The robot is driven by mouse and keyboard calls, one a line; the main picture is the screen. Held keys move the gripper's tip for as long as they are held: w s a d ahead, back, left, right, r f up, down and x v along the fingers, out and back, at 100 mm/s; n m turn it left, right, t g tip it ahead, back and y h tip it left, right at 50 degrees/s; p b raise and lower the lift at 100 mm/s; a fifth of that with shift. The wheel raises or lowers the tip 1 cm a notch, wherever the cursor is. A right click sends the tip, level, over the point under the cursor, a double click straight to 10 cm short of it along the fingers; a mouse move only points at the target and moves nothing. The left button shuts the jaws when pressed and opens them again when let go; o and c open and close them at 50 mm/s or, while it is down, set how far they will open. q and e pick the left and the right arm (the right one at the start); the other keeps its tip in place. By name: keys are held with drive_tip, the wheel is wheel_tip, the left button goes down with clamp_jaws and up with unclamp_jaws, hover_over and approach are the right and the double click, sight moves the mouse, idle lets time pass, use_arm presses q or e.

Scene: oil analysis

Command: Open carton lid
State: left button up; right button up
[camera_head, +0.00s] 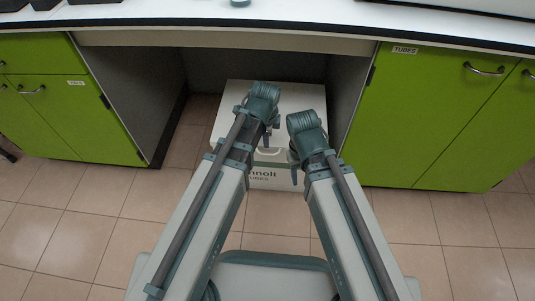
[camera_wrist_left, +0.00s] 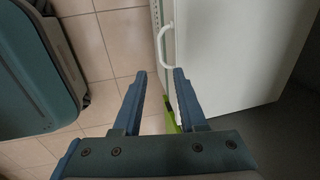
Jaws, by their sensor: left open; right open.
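The carton (camera_head: 300,97) is a white box on the floor under the bench, with dark lettering on its front. Its white top looks flat and closed; my arms hide much of it. My left gripper (camera_head: 268,139) is over the carton's top, and my right gripper (camera_head: 294,171) is near its front edge. In the left wrist view, a broad white panel (camera_wrist_left: 235,55), apparently the carton, has a white loop handle (camera_wrist_left: 166,46) at its edge. My left gripper (camera_wrist_left: 160,72) is open there, its blue fingers pointing towards the handle with nothing visible between them. The right fingertips are small and partly hidden.
Green cabinets stand to the left (camera_head: 45,115) and right (camera_head: 440,120) of the knee space. The white bench top (camera_head: 290,12) overhangs the carton. Tiled floor (camera_head: 90,210) is clear in front of the cabinets.

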use_arm(q)
wheel_tip(320, 180, down, 11)
drive_tip(key=w+b, duration=0.2)
drive_tip(key=b, duration=0.8)
drive_tip(key=shift+w+f, duration=0.1)
drive_tip(key=shift+c, duration=0.2)
clamp_jaws()
idle(0.6)
